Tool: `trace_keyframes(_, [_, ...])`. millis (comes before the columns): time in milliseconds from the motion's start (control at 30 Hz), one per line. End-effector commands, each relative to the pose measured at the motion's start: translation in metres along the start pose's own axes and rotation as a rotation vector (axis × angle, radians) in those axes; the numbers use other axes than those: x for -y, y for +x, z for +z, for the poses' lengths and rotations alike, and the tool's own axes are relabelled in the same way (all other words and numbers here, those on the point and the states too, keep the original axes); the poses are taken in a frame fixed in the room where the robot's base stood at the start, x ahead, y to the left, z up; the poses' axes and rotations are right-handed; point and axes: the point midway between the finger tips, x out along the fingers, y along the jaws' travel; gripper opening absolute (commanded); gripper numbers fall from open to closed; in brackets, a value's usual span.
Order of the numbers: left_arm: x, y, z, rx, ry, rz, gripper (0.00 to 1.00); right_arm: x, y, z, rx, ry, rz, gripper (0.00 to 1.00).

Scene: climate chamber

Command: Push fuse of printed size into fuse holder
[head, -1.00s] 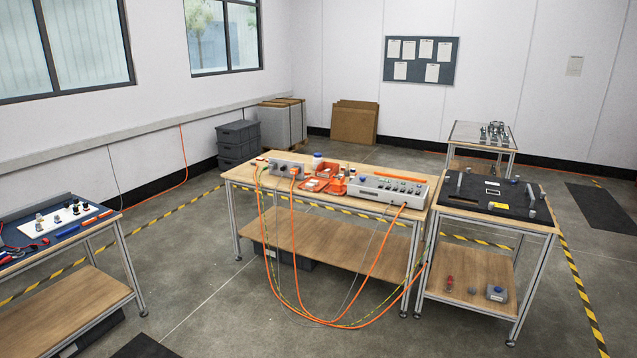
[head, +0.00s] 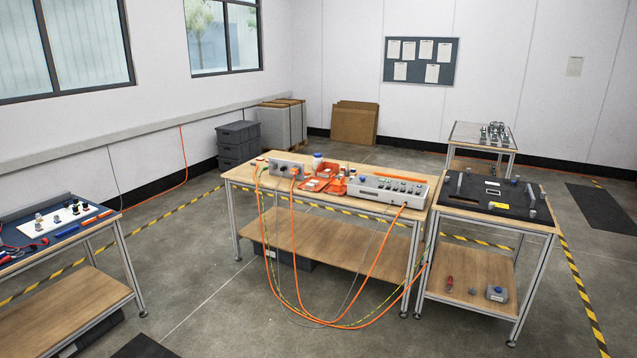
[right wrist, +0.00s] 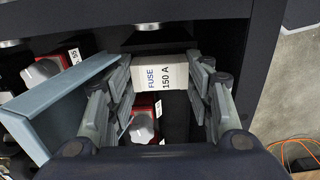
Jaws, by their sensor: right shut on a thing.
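In the right wrist view my right gripper (right wrist: 165,82) is shut on a pale block-shaped fuse (right wrist: 172,75) printed "FUSE 150 A". The label faces the camera and a finger touches each side of the fuse. A dark block (right wrist: 155,40) with a round metal part on top lies just beyond the fuse. I cannot tell whether this is the fuse holder or whether the fuse touches it. Neither gripper shows in the head view.
Red blocks with pale knobs, one left (right wrist: 43,70) and one below the fuse (right wrist: 143,122), sit inside a dark frame. A grey-blue plate (right wrist: 62,105) stands close left of the fingers. In the head view a wooden bench (head: 245,175) holds red trays and a grey panel.

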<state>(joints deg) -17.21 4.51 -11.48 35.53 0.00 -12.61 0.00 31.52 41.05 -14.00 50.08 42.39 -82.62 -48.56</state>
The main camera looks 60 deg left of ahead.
Motion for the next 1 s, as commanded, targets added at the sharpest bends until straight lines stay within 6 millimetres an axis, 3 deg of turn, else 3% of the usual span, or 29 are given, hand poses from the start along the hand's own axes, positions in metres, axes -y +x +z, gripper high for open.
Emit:
trace_keyframes(800, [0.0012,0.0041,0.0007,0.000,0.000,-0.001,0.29,-0.0001,0.0072,-0.0001,0.000,0.000,0.000,0.19])
trace_keyframes(833, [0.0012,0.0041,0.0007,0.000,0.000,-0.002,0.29,-0.0001,0.0072,0.0000,0.000,0.000,0.000,0.50])
trace_keyframes(933, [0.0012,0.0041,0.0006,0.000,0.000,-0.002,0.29,-0.0002,0.0072,-0.0001,0.000,0.000,0.001,0.71])
trace_keyframes(1000, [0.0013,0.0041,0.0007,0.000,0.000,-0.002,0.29,-0.0007,0.0068,-0.0001,-0.001,0.000,0.002,0.71])
